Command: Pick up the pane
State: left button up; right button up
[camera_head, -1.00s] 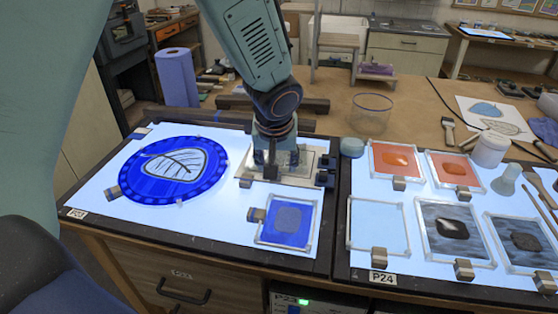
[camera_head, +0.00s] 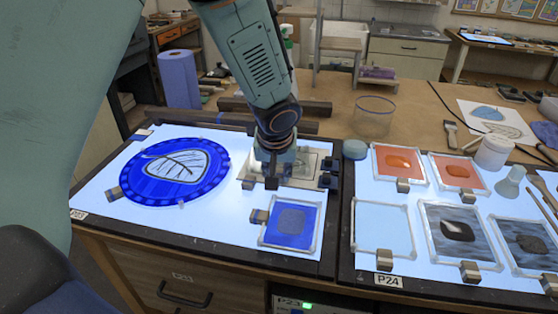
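Several framed panes lie on two glowing light panels. A pale pane (camera_head: 312,164) lies at the back right of the left panel, with dark clips at its right edge. My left gripper (camera_head: 271,182) points down over this pane's left part and hides some of it. Its fingers are small and dark here, so I cannot tell whether they are open or touch the pane. A blue square pane (camera_head: 308,211) with a grey patch lies just in front, and a round blue pane (camera_head: 140,185) with a leaf drawing lies to the left. My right gripper is not in view.
On the right panel lie a clear pane (camera_head: 383,228), two orange panes (camera_head: 387,171) and grey streaked panes (camera_head: 434,222). A small round pot (camera_head: 355,149) and an empty glass jar (camera_head: 372,120) stand behind. A blue paper roll (camera_head: 179,80) stands at the back left.

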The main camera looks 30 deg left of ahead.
pick_arm(q)
jog(key=shift+d, duration=0.15)
grip_shut()
jog(key=shift+w, duration=0.1)
jog(key=shift+r, duration=0.1)
